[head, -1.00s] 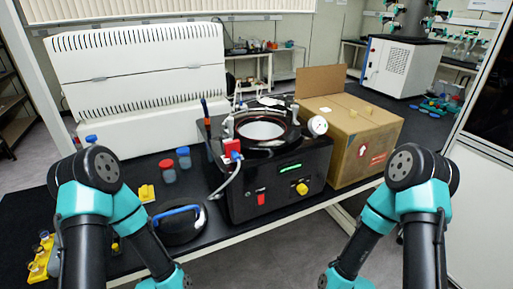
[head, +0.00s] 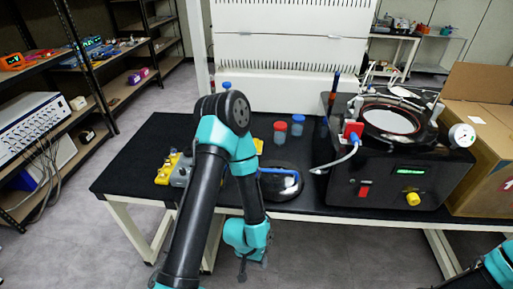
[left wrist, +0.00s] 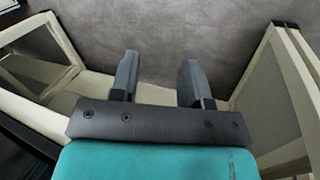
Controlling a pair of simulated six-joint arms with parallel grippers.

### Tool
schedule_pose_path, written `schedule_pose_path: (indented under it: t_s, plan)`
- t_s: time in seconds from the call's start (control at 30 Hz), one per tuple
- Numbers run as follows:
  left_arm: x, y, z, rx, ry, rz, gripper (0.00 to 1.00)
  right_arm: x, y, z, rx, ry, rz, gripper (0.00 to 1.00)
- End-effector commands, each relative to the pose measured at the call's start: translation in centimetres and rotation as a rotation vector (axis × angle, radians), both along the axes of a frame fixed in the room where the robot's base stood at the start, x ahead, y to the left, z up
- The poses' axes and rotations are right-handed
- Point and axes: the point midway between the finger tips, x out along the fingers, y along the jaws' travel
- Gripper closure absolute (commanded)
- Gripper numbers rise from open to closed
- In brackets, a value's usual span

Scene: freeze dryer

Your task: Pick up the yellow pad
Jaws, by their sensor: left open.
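The yellow pad (head: 258,145) lies on the black table top, behind my left arm in the head view, which hides part of it. My left gripper (head: 250,270) hangs low in front of the table's near edge, well apart from the pad. In the left wrist view my left gripper (left wrist: 158,80) is open with nothing between its fingers, over grey floor and pale table frame. The pad is not in the left wrist view. Only a link of my right arm shows at the bottom right; its gripper is out of view.
A round black lid with a blue handle (head: 280,182) lies right of the arm. Red-capped (head: 281,131) and blue-capped jars stand behind it. A yellow rack (head: 164,172) is at the left. The black freeze dryer (head: 390,185) stands right. The table's left end is clear.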

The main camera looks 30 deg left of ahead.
Motion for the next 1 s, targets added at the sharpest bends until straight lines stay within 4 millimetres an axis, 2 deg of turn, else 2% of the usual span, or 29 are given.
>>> schedule_pose_path:
  t_s: [0.1,0.67,1.0]
  plan:
    - [0.0,0.0,0.0,0.0,0.0,0.0,0.56,0.0,0.0,0.0,0.0,0.0,0.0,0.57]
    - [0.0,0.0,0.0,0.0,0.0,0.0,0.02,0.0,0.0,0.0,0.0,0.0,0.0,0.57]
    - [0.38,-0.44,0.14,0.003,-0.013,-0.024,0.0,0.0,0.0,0.0,0.0,0.0,0.0,0.57]
